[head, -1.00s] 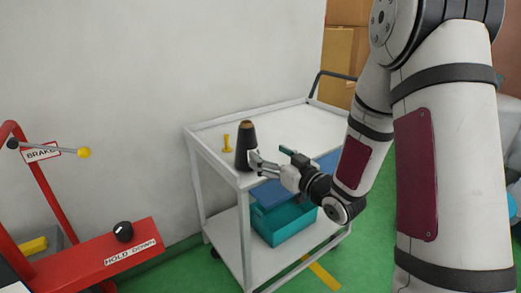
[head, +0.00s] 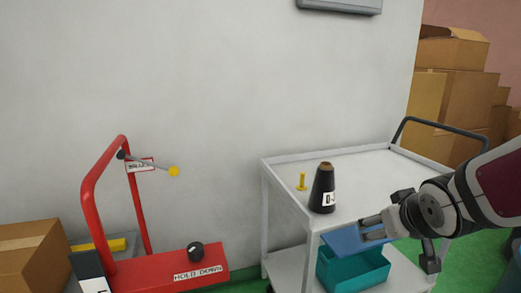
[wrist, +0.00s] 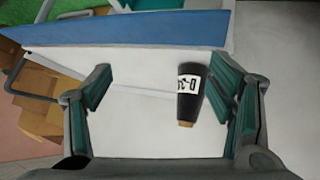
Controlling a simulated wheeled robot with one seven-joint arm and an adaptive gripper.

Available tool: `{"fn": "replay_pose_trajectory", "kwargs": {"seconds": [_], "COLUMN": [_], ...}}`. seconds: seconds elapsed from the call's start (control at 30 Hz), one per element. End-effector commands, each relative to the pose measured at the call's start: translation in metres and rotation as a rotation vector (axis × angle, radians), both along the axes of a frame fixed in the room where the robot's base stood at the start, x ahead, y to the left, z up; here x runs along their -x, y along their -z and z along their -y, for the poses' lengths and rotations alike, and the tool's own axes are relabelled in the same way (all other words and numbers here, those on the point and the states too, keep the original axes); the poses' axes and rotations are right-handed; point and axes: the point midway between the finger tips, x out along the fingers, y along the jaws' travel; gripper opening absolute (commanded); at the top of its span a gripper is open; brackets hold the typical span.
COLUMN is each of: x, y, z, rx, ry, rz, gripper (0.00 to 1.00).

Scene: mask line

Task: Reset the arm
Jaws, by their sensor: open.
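My gripper (head: 385,232) is open and empty at the front right of the white cart (head: 285,160), to the right of a black cone (head: 322,190) and apart from it. The cone has a white label and stands upright on the cart top. In the wrist view, the open fingers of my gripper (wrist: 172,95) frame the cart top, and the cone (wrist: 190,97) shows beyond them, nearer the right finger. My arm comes in from the right edge of the head view.
A small yellow peg (head: 302,181) stands left of the cone. A red machine (head: 160,268) with a yellow-knobbed brake lever stands left. Cardboard boxes (head: 455,95) are stacked behind right.

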Motion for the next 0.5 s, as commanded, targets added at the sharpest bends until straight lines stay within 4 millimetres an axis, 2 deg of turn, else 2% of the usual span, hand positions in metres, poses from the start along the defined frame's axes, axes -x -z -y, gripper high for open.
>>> {"fn": "replay_pose_trajectory", "kwargs": {"seconds": [0.03, 0.17, 0.3, 0.5], "x": [0.018, 0.072, 0.135, 0.211], "y": [-0.006, -0.009, -0.011, -0.014], "z": [-0.002, -0.009, -0.023, -0.043], "rx": [-0.001, -0.023, -0.063, -0.120], "ry": [0.021, 0.076, 0.116, 0.129], "rz": [-0.042, -0.181, -0.335, -0.514], "gripper": [0.76, 0.76, 0.76, 0.76]}}
